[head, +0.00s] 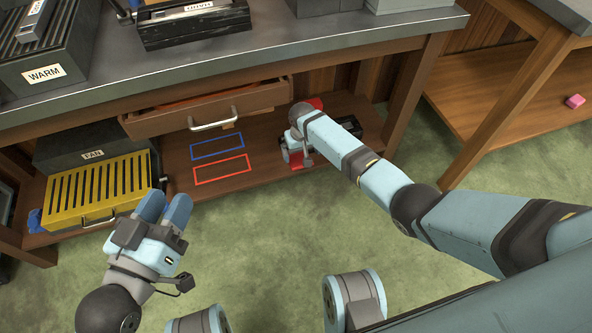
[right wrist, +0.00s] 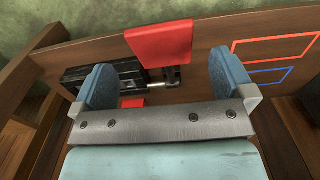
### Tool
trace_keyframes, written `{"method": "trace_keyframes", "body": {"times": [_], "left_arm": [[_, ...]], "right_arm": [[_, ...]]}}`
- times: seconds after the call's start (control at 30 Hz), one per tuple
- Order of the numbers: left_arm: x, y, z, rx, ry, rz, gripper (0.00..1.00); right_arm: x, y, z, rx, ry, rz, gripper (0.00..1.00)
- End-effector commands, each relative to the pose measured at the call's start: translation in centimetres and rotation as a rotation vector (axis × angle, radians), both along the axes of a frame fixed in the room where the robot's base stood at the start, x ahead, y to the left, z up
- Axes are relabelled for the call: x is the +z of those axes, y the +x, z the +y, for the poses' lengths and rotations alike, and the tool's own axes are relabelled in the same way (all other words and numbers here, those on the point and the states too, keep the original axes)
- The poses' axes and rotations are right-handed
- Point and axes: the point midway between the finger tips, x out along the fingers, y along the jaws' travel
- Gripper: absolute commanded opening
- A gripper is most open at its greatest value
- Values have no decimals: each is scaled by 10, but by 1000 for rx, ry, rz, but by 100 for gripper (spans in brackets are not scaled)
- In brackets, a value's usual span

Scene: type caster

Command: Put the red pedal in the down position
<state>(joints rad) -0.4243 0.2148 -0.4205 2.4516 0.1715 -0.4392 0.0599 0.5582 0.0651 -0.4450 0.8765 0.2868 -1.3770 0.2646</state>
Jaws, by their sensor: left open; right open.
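A red pedal (right wrist: 160,42) shows in the right wrist view as a flat red plate near the shelf's front edge, beside a black mechanism (right wrist: 105,72) with a metal rod. A smaller red part (right wrist: 132,104) shows lower down, partly hidden by my gripper. In the head view a red patch (head: 296,160) and another farther back (head: 316,103) show around my right wrist. My right gripper (right wrist: 165,78) is open, its fingers either side of the pedal's line; I cannot tell whether they touch it. My left gripper (head: 164,202) is open and empty, in front of the shelf.
The lower shelf (head: 262,174) carries red and blue outlines. A drawer (head: 195,108) hangs part open above it, left of my right arm. A yellow slotted box (head: 95,190) and the FAN box (head: 70,153) stand at left. Green floor (head: 260,235) is free in front.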

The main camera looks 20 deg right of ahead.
Motion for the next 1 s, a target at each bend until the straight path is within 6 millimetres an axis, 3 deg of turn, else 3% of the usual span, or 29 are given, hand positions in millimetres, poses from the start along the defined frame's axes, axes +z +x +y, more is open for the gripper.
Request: {"method": "trace_keyframes", "body": {"times": [0.2, 0.43, 0.87, 1.0], "left_arm": [[-26, 0, -1, -23, 37, 52, 43], [-31, 9, 4, -24, 106, -24, 43], [-24, 13, 6, -19, 131, -74, 43], [-24, 13, 6, -19, 131, -74, 43]], "right_arm": [[-32, 0, 0, 0, -1, 4, 100], [-65, 0, 1, 0, 0, 2, 100], [-72, 0, 0, 1, 0, 1, 100], [-72, 0, 0, 0, 0, 0, 68]]}}
